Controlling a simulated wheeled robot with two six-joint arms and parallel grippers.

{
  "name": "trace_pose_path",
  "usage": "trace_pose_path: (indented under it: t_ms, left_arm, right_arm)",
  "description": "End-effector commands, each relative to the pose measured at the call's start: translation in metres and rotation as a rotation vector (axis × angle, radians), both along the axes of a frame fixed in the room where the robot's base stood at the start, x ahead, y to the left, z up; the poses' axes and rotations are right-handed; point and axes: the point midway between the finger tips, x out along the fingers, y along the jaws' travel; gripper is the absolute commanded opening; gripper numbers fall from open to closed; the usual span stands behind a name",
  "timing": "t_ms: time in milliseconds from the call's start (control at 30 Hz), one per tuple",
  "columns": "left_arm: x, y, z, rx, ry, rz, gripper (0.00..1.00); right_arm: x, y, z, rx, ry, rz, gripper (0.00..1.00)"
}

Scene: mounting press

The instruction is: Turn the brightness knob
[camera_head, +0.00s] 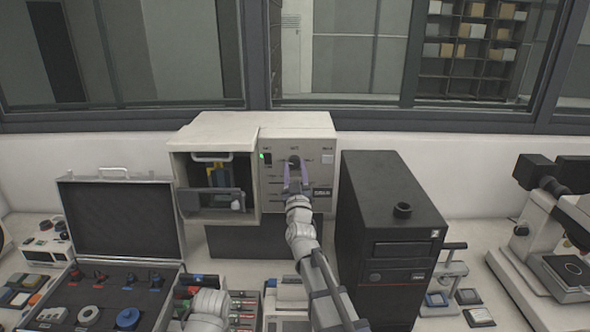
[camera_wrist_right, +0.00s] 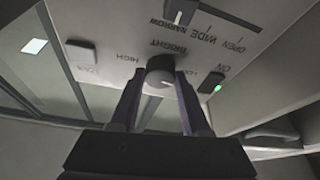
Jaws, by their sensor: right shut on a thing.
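The brightness knob (camera_wrist_right: 160,75) is a round knob with a dark side and pale face on the light panel of the press (camera_head: 298,128). The word BRIGHT is printed next to it, with HIGH and LOW to its sides, upside down in the wrist view. In the head view the knob (camera_head: 294,161) is dark and partly covered by my fingers. My right gripper (camera_head: 295,178) is shut on the knob, one finger on each side, as the right wrist view (camera_wrist_right: 160,92) also shows. My left gripper does not show; only a grey arm part is at the bottom.
A green-lit switch (camera_head: 266,158) and a pale button (camera_head: 327,158) flank the knob. The press has an open chamber (camera_head: 215,180) at left. A black computer tower (camera_head: 388,230) stands close right of my arm. An open black case (camera_head: 120,220) lies left.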

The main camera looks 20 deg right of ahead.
Motion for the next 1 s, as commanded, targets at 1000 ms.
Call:
trace_pose_path:
  t_ms: [1000]
  left_arm:
    - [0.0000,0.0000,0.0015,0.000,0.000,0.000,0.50]
  right_arm:
    - [0.0020,0.0039,0.0021,0.321,-0.091,0.001,0.00]
